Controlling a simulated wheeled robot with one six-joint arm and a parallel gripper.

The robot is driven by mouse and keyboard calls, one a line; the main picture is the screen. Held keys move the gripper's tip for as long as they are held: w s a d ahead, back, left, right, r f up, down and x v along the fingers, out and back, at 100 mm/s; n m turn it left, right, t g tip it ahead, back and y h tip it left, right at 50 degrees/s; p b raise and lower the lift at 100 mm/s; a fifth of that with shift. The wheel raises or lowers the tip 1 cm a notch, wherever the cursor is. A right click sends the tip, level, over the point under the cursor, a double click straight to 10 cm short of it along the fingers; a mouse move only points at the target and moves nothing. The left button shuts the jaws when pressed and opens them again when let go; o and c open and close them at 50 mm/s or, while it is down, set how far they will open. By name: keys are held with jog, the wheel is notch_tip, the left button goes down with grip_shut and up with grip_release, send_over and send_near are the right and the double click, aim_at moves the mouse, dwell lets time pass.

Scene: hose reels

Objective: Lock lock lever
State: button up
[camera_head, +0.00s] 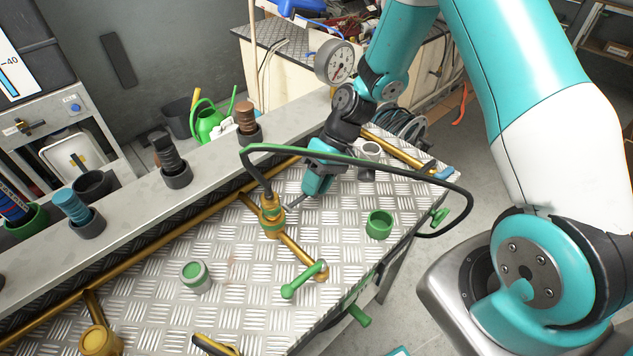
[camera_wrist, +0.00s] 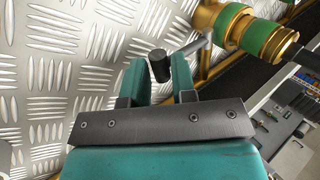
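The lock lever (camera_wrist: 193,46) is a short grey rod with a black knob (camera_wrist: 159,66) at its end. It sticks out from a brass coupling with green bands (camera_wrist: 235,27). In the head view this coupling (camera_head: 272,216) stands upright on the metal plate, and the thin lever (camera_head: 297,201) reaches from it to my gripper (camera_head: 312,192). In the wrist view my teal fingers (camera_wrist: 160,75) stand on both sides of the knob.
A green handle (camera_head: 304,280), a green ring (camera_head: 379,225) and a green-banded cap (camera_head: 196,277) are on the plate. A pressure gauge (camera_head: 335,62) stands behind.

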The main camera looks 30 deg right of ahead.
aim_at(303, 198)
grip_shut()
jog(key=shift+r+h, duration=0.2)
jog(key=shift+h, duration=0.1)
jog(key=shift+s+a+r+t+h+p, duration=0.1)
jog(key=shift+a+r+t+h+p, duration=0.15)
jog(key=shift+r+h+p, duration=0.25)
jog(key=shift+s+a+r+t+h+p, duration=0.1)
jog(key=shift+a+r+t+h+p, duration=0.15)
jog(key=shift+r+h, duration=0.3)
jog(key=h, duration=0.1)
jog(key=a+r+t+h+p, duration=0.1)
jog(key=h, duration=0.1)
jog(key=shift+s+a+r, duration=0.1)
jog(key=shift+s+r, duration=0.1)
jog(key=shift+s+a+r+t+h, duration=0.15)
jog(key=shift+a+r+t+h, duration=0.15)
jog(key=shift+h, duration=0.5)
jog(key=shift+s+a+r+t+h, duration=0.1)
jog(key=shift+a+r+t+h, duration=0.25)
jog(key=shift+h, duration=0.4)
jog(key=shift+a+f, duration=0.1)
jog(key=shift+f, duration=0.05)
jog(key=shift+o, duration=2.3)
grip_release()
